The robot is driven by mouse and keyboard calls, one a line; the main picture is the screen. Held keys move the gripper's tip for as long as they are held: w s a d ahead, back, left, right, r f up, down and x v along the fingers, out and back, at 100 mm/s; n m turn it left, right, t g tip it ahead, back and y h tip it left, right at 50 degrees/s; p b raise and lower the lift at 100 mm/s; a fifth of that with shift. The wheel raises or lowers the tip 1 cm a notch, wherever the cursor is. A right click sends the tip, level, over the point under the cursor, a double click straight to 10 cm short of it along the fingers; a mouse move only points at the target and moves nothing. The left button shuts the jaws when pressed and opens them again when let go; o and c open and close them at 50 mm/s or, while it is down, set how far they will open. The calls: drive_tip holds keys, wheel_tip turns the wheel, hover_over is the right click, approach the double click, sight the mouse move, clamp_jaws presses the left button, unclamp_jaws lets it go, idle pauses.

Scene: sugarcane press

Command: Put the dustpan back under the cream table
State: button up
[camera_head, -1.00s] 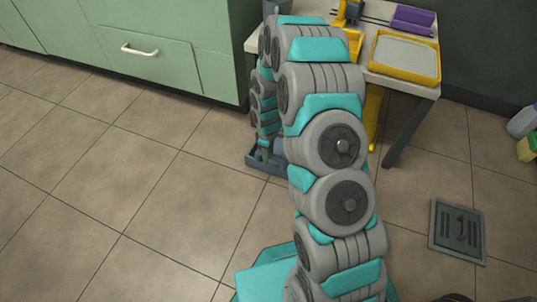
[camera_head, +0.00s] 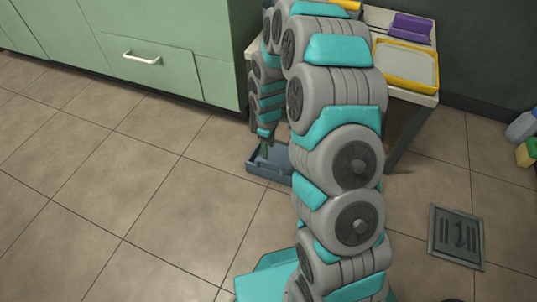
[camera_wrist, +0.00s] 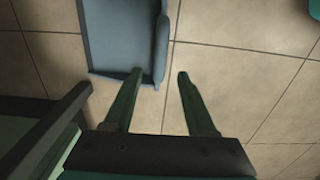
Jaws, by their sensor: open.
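The blue-grey dustpan (camera_head: 268,170) lies on the floor by the near left side of the cream table (camera_head: 424,98), partly hidden by my arm. In the wrist view, the dustpan (camera_wrist: 115,35) fills the upper left, with a raised wall on its right side. My gripper (camera_wrist: 159,75) is open. Its left fingertip overlaps the pan's near right corner and its right fingertip is to the right of the wall, so the fingers straddle the wall's line in the picture. I cannot tell their height above it. In the head view, my gripper (camera_head: 266,146) is over the pan.
Green cabinets (camera_head: 160,60) stand behind and left of the table. A yellow tray (camera_head: 407,65) and a purple block (camera_head: 411,27) are on the table. A floor drain (camera_head: 456,237) lies at right, with bottles (camera_head: 523,125) near the right wall. The left floor is clear.

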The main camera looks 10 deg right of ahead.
drive_tip(key=s+r+m, duration=0.3)
drive_tip(key=s+r, duration=0.4)
drive_tip(key=r, duration=0.7)
drive_tip(key=s+r+m, duration=0.4)
drive_tip(key=s+r, duration=0.2)
drive_tip(key=s, duration=0.8)
drive_tip(key=s+r+m+g, duration=0.1)
drive_tip(key=s+r+m, duration=0.2)
drive_tip(key=s+r, duration=0.4)
drive_tip(key=s, duration=0.7)
drive_tip(key=shift+s+m+g, duration=0.15)
drive_tip(key=shift+m+g, duration=0.15)
drive_tip(key=shift+m, duration=0.1)
